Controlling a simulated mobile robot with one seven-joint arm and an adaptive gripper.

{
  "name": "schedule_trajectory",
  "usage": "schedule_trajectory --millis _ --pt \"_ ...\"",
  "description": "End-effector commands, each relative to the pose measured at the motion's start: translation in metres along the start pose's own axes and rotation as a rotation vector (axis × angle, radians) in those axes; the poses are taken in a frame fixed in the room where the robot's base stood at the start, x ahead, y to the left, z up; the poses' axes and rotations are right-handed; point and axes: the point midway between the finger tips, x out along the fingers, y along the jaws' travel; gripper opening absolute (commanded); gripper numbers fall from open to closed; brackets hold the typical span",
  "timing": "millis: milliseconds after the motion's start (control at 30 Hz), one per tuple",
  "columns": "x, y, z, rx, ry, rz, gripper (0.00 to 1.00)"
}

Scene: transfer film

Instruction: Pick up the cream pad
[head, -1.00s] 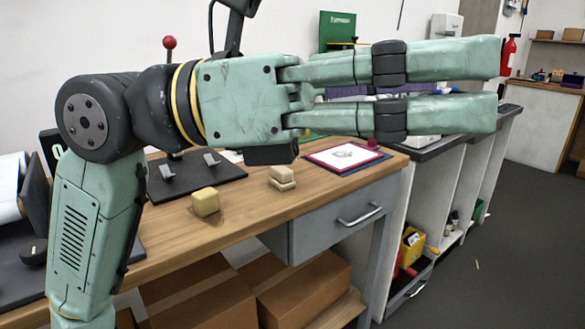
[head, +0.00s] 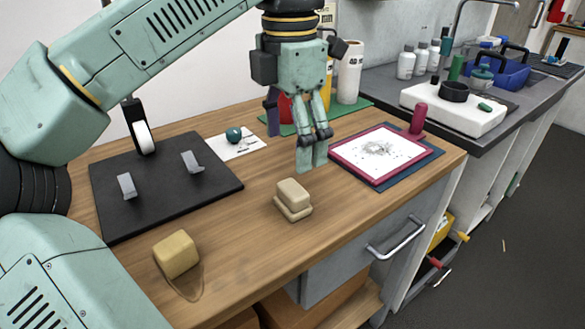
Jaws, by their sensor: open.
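Two cream pads lie stacked on the wooden table near its middle. The upper cream pad (head: 293,192) is a rounded block and sits on the flatter lower cream pad (head: 294,213). My gripper (head: 312,168) points down at the table behind and slightly right of the stack, apart from it. Its fingers hold nothing that I can see. They look close together from this angle, with a narrow gap between them, and they are open. Both pads are in plain view.
A yellow block (head: 176,255) sits at the front left. A black board (head: 165,186) with two metal brackets lies at left. A framed print screen (head: 350,158) lies at right, with a dark red handled tool (head: 418,118) behind. Bare wood surrounds the stack.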

Motion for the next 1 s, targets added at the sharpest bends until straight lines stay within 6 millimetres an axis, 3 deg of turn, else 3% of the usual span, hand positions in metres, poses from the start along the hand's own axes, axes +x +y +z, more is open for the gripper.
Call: schedule_trajectory --millis 167,400,667,1000 --pt "0.006 0.001 -0.002 -0.002 0.009 0.001 0.75" --pt "0.043 0.001 -0.002 -0.003 0.01 0.001 0.75" --pt "0.064 0.0 -0.003 -0.002 0.008 0.001 0.75" --pt "0.106 -0.001 -0.004 -0.003 0.008 0.001 0.75"
